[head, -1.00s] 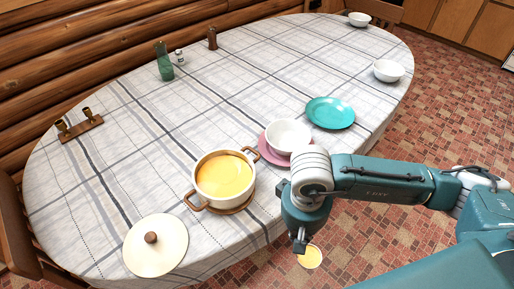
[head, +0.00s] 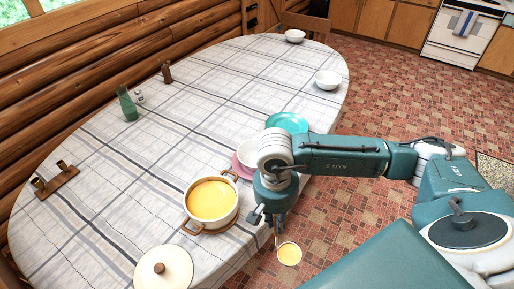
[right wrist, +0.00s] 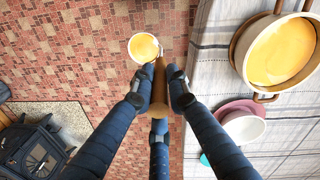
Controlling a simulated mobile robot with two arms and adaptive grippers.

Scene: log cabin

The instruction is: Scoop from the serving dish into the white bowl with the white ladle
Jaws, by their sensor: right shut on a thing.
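The serving dish (head: 217,226) is a white two-handled pot of yellow soup near the table's front edge; it also shows in the right wrist view (right wrist: 240,58). The white bowl (head: 247,152) sits on a pink plate (head: 239,168), partly hidden behind my right arm; the right wrist view shows the bowl more clearly (right wrist: 246,128). My right gripper (head: 273,219) is shut on the brown handle of the white ladle (head: 289,254). The ladle holds yellow soup and hangs past the table edge, over the floor. My left gripper is not in view.
A white lid (head: 163,270) with a brown knob lies left of the pot. A turquoise plate (head: 287,122) is beyond the bowl. Other white bowls (head: 327,80) stand farther off. A green bottle (head: 127,104) and shakers are at the back. A black stove (right wrist: 35,150) stands on the floor.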

